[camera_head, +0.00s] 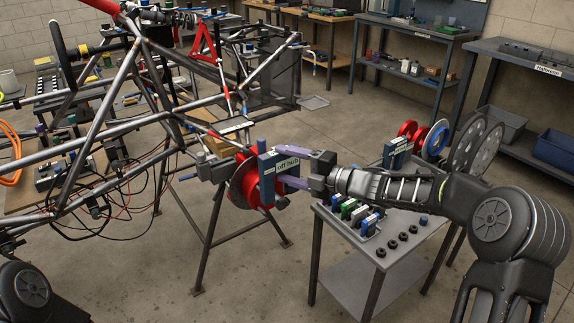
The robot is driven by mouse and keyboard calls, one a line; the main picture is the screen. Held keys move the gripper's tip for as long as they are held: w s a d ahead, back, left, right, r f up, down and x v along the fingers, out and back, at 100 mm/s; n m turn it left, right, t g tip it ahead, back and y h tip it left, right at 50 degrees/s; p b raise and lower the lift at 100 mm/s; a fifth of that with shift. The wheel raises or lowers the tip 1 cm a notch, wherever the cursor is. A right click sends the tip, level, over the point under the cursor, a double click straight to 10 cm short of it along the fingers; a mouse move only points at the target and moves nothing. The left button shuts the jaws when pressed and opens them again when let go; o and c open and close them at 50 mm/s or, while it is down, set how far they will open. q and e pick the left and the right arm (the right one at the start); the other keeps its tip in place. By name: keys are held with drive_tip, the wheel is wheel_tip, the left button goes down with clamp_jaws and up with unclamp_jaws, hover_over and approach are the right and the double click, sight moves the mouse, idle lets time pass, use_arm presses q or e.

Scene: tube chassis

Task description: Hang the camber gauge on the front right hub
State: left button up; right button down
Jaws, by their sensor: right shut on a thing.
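The camber gauge (265,180) is a dark blue block with a small display reading "off hub". My right gripper (286,167) comes in from the right and is shut on it, with purple fingers above and below the display. The gauge is upright in front of the red hub (240,190) at the chassis corner and covers part of it. I cannot tell whether gauge and hub touch. My left gripper is out of view; only a link of my left arm shows at the bottom left.
The tube chassis (97,122) fills the left on stands, with loose cables hanging. A grey cart (345,232) below my right arm carries small coloured blocks, black knobs, and red and blue discs. Workbenches line the back. The floor (260,285) in front is open.

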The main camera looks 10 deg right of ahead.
sight(287, 187)
drive_tip(key=shift+f+b, duration=1.45)
drive_tip(key=shift+f, duration=0.25)
drive_tip(key=shift+b, duration=0.6)
idle(0.6)
drive_tip(key=shift+f, duration=0.25)
drive_tip(key=shift+f+b, duration=1.6)
wheel_tip(287, 187, up, 2)
drive_tip(key=shift+r+p, duration=0.1)
drive_tip(key=shift+p, duration=0.6)
